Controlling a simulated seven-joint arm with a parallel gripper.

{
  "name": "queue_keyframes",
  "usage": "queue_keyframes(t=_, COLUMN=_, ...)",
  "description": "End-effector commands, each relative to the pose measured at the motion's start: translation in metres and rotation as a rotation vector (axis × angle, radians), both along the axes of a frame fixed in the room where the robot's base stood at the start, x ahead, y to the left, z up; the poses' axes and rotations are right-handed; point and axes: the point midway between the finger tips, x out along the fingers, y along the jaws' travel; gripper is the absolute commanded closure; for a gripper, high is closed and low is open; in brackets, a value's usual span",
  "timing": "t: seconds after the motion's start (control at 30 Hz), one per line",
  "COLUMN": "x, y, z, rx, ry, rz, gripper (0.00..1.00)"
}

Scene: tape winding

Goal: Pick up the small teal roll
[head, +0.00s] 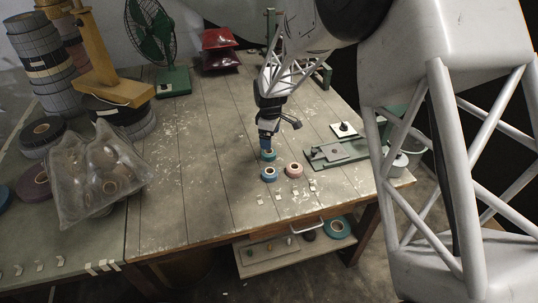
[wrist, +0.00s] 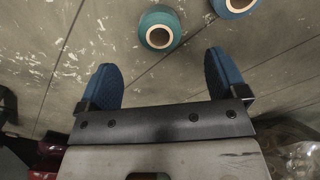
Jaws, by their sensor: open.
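The small teal roll (head: 268,157) lies on the workbench, just below and partly hidden by my gripper (head: 266,148) in the head view. In the wrist view the teal roll (wrist: 153,17) lies just beyond the gap between my fingertips (wrist: 162,62). Its pale core faces the camera. My blue-padded fingers are spread wide and nothing is between them. A blue roll (head: 269,176) lies nearer the front edge, and it also shows at the top of the wrist view (wrist: 224,10). A pink roll (head: 291,173) lies to its right.
A green-grey fixture (head: 335,153) stands to the right of the rolls. Small pale tape pieces (head: 278,197) lie in front of them. A transparent bag (head: 95,180) sits at the left. A green fan (head: 152,35) and red packets (head: 218,48) stand behind. The bench left of my gripper is clear.

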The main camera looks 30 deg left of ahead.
Motion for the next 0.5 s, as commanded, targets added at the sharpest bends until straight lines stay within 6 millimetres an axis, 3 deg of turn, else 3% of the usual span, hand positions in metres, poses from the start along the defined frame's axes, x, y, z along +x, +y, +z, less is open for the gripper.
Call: queue_keyframes(t=0.5, x=-0.0003, y=0.0024, z=-0.0090, rx=-0.001, ry=0.002, rz=0.006, gripper=0.09)
